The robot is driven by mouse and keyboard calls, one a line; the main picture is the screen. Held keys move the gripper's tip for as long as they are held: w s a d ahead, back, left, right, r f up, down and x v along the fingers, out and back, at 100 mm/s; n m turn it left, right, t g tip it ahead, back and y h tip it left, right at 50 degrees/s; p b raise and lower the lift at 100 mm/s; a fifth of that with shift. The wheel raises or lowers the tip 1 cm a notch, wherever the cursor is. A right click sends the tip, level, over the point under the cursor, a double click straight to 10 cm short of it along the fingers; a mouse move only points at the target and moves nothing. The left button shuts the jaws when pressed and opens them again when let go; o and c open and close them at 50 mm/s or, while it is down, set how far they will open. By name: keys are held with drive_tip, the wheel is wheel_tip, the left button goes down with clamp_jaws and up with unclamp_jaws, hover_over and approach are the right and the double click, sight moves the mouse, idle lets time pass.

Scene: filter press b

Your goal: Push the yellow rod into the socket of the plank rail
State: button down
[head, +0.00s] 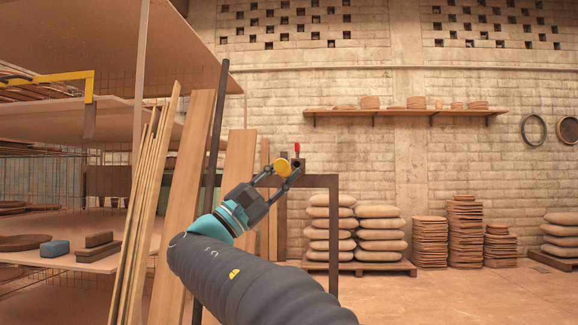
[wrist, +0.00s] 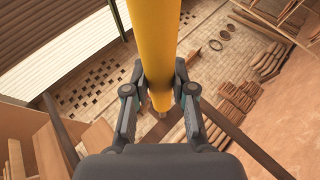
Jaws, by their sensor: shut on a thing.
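My gripper (wrist: 160,92) is shut on the yellow rod (wrist: 156,40), which runs from the top edge of the wrist view down between the fingers. In the head view the rod (head: 281,166) shows as a short yellow round, nearly end-on, at my gripper (head: 282,172). The dark plank rail (head: 334,235) stands behind the gripper, with its top bar level with the fingers. A small dark piece with a red tip (head: 297,149) shows just right of the rod. I cannot make out the socket's opening, nor whether the rod touches it.
Leaning planks (head: 187,190) and a dark pole (head: 212,140) stand left of my arm. A shelf rack (head: 95,258) fills the far left. Stacked sacks (head: 379,234) and tile stacks (head: 466,232) line the back wall. The floor at the right (head: 480,295) is clear.

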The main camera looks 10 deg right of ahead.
drive_tip(key=s+r+m+g, duration=0.1)
drive_tip(key=s+r+m+g+h, duration=0.1)
drive_tip(key=shift+s+d+r+g, duration=0.2)
drive_tip(key=shift+s+d+g, duration=0.1)
drive_tip(key=shift+f, duration=0.1)
drive_tip(key=shift+a+f, duration=0.1)
drive_tip(key=shift+a, duration=0.05)
drive_tip(key=shift+w+d+p, duration=0.3)
drive_tip(key=shift+w+p, duration=0.1)
drive_tip(key=shift+w, duration=0.5)
drive_tip(key=shift+w+d+p, duration=0.3)
drive_tip(key=shift+w+p, duration=0.15)
drive_tip(key=shift+w, duration=0.5)
drive_tip(key=shift+w+d+p, duration=0.3)
drive_tip(key=shift+w+p, duration=0.15)
drive_tip(key=shift+w, duration=0.5)
